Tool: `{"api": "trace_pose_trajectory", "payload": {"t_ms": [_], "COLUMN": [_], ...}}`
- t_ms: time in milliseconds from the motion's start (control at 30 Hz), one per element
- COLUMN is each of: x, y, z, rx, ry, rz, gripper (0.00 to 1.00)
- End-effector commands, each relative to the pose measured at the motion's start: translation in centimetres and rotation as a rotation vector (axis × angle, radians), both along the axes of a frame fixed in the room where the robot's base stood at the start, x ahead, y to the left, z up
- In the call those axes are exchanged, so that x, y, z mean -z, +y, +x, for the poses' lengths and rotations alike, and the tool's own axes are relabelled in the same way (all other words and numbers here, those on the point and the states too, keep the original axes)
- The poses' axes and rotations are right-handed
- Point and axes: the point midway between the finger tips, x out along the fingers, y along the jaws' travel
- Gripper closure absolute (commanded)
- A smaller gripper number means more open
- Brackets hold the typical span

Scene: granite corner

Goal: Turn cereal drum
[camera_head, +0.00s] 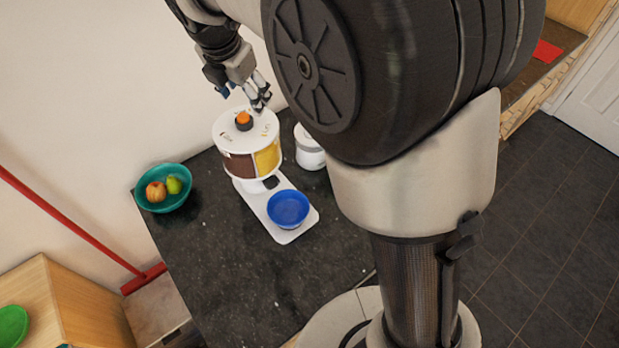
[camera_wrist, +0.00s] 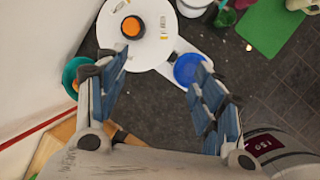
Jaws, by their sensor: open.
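The cereal drum (camera_head: 248,145) is a round white dispenser with brown and yellow windows, standing on a white base plate (camera_head: 292,233). An orange knob (camera_head: 243,118) with a dark collar sits on its lid; the knob also shows in the wrist view (camera_wrist: 131,27). A blue bowl (camera_head: 288,208) sits on the front of the base plate; it also shows in the wrist view (camera_wrist: 188,69). My gripper (camera_head: 262,102) is above and behind the drum, to the right of the knob and apart from it. In the wrist view its blue-padded fingers (camera_wrist: 165,95) are spread with nothing between them.
A teal bowl (camera_head: 150,205) with fruit stands left on the dark granite counter (camera_head: 240,290). A white canister (camera_head: 309,158) stands close to the drum's right. A red broom (camera_head: 75,230) leans at the left wall. The front of the counter is clear.

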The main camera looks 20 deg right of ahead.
Motion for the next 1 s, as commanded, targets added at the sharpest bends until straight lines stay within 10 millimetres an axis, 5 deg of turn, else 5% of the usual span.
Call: {"api": "trace_pose_trajectory", "payload": {"t_ms": [500, 1000], "x": [3.3, 7.5], "y": [-5.6, -8.8], "z": [-8.3, -15.6], "rx": [0.593, 1.066], "ry": [-0.070, -0.114], "rz": [0.257, 0.463], "gripper": [0.38, 0.38]}}
